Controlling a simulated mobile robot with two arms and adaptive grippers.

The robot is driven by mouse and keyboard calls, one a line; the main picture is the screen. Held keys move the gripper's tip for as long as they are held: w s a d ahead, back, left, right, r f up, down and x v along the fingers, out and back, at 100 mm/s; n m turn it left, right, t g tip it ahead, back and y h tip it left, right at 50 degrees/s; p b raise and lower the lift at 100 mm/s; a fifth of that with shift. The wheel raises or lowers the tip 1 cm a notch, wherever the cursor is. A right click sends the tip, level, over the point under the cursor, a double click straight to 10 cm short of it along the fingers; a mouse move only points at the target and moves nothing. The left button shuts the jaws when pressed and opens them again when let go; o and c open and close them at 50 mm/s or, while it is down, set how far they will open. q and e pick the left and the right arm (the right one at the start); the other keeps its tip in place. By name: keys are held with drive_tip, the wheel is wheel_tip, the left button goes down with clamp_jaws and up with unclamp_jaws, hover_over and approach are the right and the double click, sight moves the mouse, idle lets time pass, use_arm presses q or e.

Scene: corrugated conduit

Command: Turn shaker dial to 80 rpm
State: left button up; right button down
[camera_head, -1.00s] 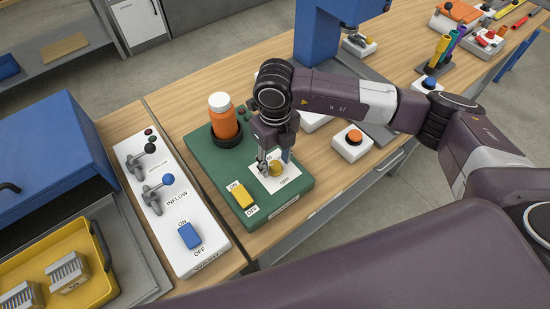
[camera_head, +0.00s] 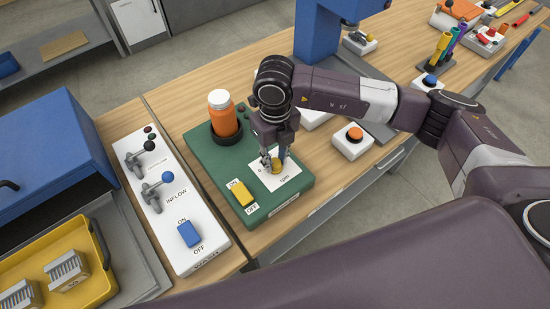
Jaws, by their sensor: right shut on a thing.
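The green shaker (camera_head: 206,156) stands on the wooden bench and bears an orange bottle (camera_head: 223,117) with a white cap in a dark holder. Its yellow dial (camera_head: 276,168) sits on a white scale plate marked "rpm". My right gripper (camera_head: 275,164) points down over the plate and is shut on the dial. The fingers hide much of the dial and most of the scale marks, so its setting cannot be read. A yellow ON/OFF rocker switch (camera_head: 242,194) is on the shaker's front left. My left gripper is not in view.
A white INFLOW panel (camera_head: 187,222) with levers and a blue switch (camera_head: 189,234) stands left of the shaker. An orange button box (camera_head: 352,142) is to the right. A yellow tray (camera_head: 92,287) with racks is at lower left. Bare bench lies between shaker and button box.

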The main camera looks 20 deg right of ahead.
drive_tip(key=m+b, duration=0.2)
drive_tip(key=m, duration=0.1)
drive_tip(key=shift+w+f, duration=0.1)
drive_tip(key=m+b, duration=0.1)
drive_tip(key=m, duration=0.3)
drive_tip(key=shift+m+b, duration=0.3)
drive_tip(key=shift+b, duration=0.1)
drive_tip(key=m+b, duration=0.1)
drive_tip(key=m, duration=0.2)
drive_tip(key=shift+m, duration=0.3)
drive_tip(key=shift+r+m, duration=0.2)
drive_tip(key=shift+m, duration=1.7)
drive_tip(key=c, duration=1.6)
unclamp_jaws()
